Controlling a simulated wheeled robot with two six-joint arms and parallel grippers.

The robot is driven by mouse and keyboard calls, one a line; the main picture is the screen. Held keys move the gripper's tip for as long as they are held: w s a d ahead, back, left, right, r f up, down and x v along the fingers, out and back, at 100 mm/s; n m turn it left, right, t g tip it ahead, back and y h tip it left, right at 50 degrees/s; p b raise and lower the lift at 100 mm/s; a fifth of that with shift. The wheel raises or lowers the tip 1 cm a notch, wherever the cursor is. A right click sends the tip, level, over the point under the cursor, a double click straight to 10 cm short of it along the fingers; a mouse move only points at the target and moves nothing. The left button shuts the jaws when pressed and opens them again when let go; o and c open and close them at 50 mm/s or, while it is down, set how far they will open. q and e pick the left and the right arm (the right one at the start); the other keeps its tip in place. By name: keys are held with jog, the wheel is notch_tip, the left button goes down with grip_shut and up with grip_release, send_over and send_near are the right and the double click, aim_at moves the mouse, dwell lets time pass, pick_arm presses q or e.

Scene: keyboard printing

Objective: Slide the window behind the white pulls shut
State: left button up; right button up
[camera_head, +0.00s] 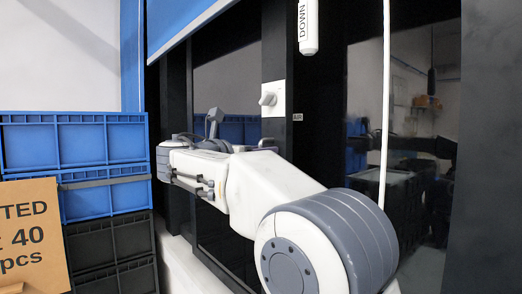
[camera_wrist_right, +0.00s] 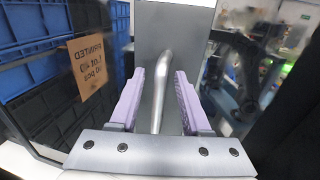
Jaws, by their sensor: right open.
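The window has dark glass panes (camera_head: 228,80) in black frames. In the right wrist view my right gripper (camera_wrist_right: 159,73) is open, with lilac fingers apart. A bent silver handle (camera_wrist_right: 160,85) on a pale grey upright strip (camera_wrist_right: 185,28) appears between the fingers; I cannot tell whether either finger touches it. My left gripper is not in view.
Blue crates (camera_head: 55,145) and black crates (camera_head: 115,275) are stacked at the left, with a cardboard sign (camera_head: 30,225) in front. A white latch-like fitting (camera_head: 271,97) sits on the black frame above my arm.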

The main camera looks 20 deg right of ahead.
grip_shut()
dwell(1.3)
